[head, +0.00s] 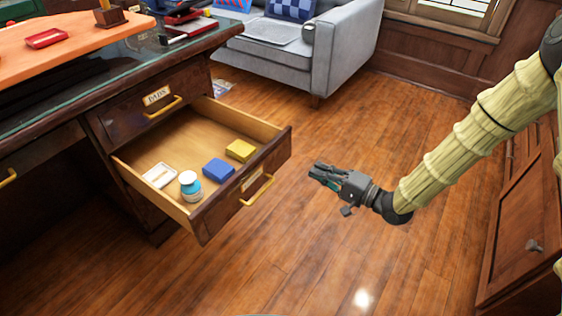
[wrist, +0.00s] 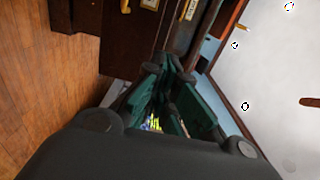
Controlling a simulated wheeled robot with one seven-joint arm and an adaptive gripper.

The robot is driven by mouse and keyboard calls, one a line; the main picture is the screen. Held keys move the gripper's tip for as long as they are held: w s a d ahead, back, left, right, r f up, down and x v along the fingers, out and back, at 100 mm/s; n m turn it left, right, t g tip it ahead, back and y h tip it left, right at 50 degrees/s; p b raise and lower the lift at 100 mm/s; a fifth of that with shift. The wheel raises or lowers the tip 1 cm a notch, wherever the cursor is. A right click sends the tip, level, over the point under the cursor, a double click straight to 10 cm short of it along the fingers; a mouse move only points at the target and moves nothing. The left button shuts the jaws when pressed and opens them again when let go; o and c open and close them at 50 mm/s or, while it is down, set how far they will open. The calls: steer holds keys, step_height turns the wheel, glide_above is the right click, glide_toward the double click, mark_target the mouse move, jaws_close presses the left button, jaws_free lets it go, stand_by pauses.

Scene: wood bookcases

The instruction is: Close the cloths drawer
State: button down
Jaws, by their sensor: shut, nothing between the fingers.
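An open wooden drawer (head: 200,208) sticks out of the desk in the head view. It has a brass handle (head: 262,190) and a label holder on its front; I cannot read the label. Inside lie a yellow block (head: 240,150), a blue block (head: 218,170), a blue jar with a white lid (head: 190,188) and a white box (head: 160,175). My gripper (head: 318,174) is shut and empty, in the air to the right of the drawer front, apart from it. In the wrist view my dark green fingers (wrist: 172,95) are together, with dark wood furniture beyond them.
A drawer labelled "PADS" (head: 150,104) is shut above the open one. A grey sofa (head: 335,45) stands behind. A wooden cabinet (head: 520,215) is at the right edge. The wooden floor (head: 300,260) between desk and cabinet is clear.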

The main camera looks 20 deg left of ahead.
mark_target(272, 148)
steer(key=b+x, duration=0.4)
steer(key=x, duration=0.9)
steer(key=shift+f+b, duration=0.1)
steer(key=shift+b, duration=0.25)
steer(key=shift+w+a, duration=0.15)
steer(key=shift+a, duration=0.35)
steer(key=shift+a, duration=0.1)
